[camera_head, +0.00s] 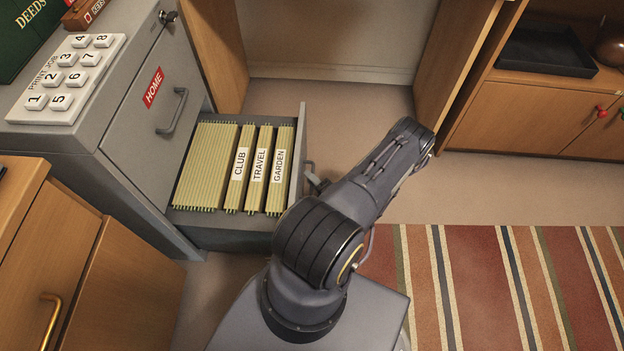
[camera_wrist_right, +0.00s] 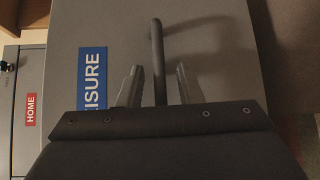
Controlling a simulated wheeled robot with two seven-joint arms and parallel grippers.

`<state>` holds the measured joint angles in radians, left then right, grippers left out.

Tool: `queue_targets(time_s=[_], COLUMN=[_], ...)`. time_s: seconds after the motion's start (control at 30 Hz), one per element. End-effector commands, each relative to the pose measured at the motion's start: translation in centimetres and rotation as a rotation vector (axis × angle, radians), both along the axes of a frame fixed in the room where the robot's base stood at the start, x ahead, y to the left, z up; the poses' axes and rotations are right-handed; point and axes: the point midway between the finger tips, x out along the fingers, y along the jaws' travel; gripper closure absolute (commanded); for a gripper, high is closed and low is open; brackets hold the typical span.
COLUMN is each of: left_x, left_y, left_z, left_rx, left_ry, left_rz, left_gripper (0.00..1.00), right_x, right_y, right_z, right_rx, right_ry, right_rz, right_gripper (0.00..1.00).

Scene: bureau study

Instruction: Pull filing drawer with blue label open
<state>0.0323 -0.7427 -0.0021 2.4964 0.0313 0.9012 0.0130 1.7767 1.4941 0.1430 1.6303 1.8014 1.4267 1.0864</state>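The lower filing drawer (camera_head: 235,223) is pulled well out of the grey cabinet, with its inside showing in the head view. The right wrist view shows its grey front (camera_wrist_right: 220,70) with a blue label (camera_wrist_right: 91,72); "ISURE" is readable and the rest is hidden behind my gripper. My right gripper (camera_head: 317,181) is at the drawer's front. In the wrist view the fingers (camera_wrist_right: 158,88) stand on either side of the drawer's bar handle (camera_wrist_right: 157,50), with a visible gap on both sides. My left gripper is not in view.
Files marked CLUB, TRAVEL and GARDEN (camera_head: 277,170) hang in the drawer. The closed upper drawer has a red HOME label (camera_head: 153,87). A numbered button panel (camera_head: 70,78) lies on the cabinet. A wooden cupboard (camera_head: 100,275) stands near left. Carpet (camera_head: 370,105) and a striped rug (camera_head: 510,285) lie clear at right.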

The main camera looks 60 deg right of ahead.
Motion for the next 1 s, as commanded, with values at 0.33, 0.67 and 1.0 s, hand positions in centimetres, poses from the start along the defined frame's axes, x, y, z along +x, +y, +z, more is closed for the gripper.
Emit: queue_targets(time_s=[0.33,0.67,1.0], left_x=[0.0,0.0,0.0], left_y=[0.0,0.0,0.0], left_z=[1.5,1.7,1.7], left_rx=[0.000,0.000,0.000], left_ry=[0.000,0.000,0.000], left_rz=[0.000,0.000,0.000], left_gripper=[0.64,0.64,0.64], right_x=[-5.1,-6.8,-6.8], right_y=[2.1,2.9,2.9], right_z=[0.9,1.1,1.1], right_rx=[0.002,0.001,0.001], right_ry=[0.002,0.000,0.001], right_rz=[-0.003,0.000,0.000], right_gripper=[0.68,0.68,0.68])
